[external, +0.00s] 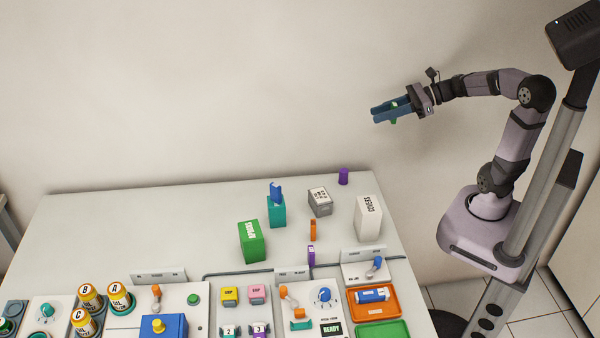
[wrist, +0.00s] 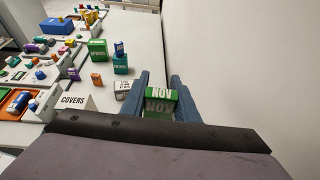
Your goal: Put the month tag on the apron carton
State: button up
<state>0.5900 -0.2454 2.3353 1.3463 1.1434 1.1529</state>
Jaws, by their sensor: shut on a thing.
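The month tag is a green block marked NOV (wrist: 160,104). My gripper (wrist: 158,88) is shut on it, with the blue fingers on either side. In the external view my gripper (external: 392,111) is high above and beyond the right back corner of the table, with a bit of the green tag (external: 393,120) showing between the fingers. The apron carton (external: 252,241) is a green box with a white label, upright on the table left of the teal carton. It also shows in the wrist view (wrist: 97,48), far from my gripper.
A teal carton (external: 276,212) with a blue piece (external: 276,191) on top stands beside the apron carton. A grey box (external: 320,202), white COVERS carton (external: 368,218), purple cup (external: 344,176) and small orange block (external: 312,230) stand to the right. The table's back left is clear.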

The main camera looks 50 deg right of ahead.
jog(key=w+a+r+n+g+y+p, duration=0.1)
jog(key=w+a+n, duration=0.1)
jog(key=w+a, duration=0.75)
jog(key=w+a+r+n+g+y+p, duration=0.1)
jog(key=w+a+g+p, duration=0.1)
jog(key=w+a, duration=0.75)
jog(key=n+g+y+p, duration=0.2)
send_over(251, 237)
jog(key=w+a, duration=0.2)
jog(key=w, duration=0.1)
notch_tip(251, 237, down, 6)
notch_tip(251, 237, down, 11)
jog(key=shift+w+d+f+b, duration=0.2)
jog(key=shift+d+b, duration=0.05)
jog(key=shift+b, duration=0.1)
jog(key=shift+f+b, duration=0.25)
jog(key=shift+b, duration=0.05)
jog(key=o, duration=1)
